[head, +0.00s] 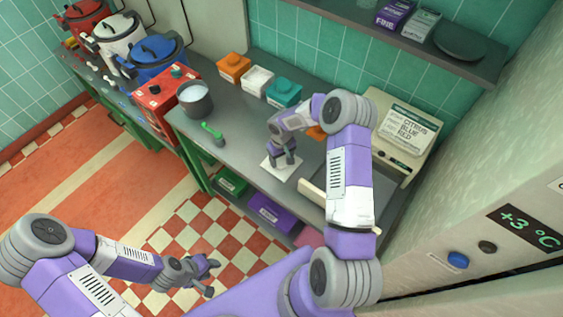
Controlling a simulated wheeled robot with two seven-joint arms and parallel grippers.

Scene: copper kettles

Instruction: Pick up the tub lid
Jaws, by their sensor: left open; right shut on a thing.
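A flat white square piece (280,171), which looks like the tub lid, is at the front part of the grey counter (236,137). My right gripper (285,161) reaches down over it and is shut on it; the fingers hide the grip point. I cannot tell whether it touches the counter. Orange (234,67), white (257,80) and teal (284,92) tubs stand in a row along the back wall. Another orange thing (316,131) is mostly hidden behind my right arm. My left gripper (212,277) is open and empty over the checkered floor, away from the counter.
A grey pot (195,101) and a green-handled tool (213,134) are on the counter's left. A cream machine with a label (405,128) stands at right. Above is a shelf (440,55) with boxes. Green and purple boxes (270,212) sit below the counter.

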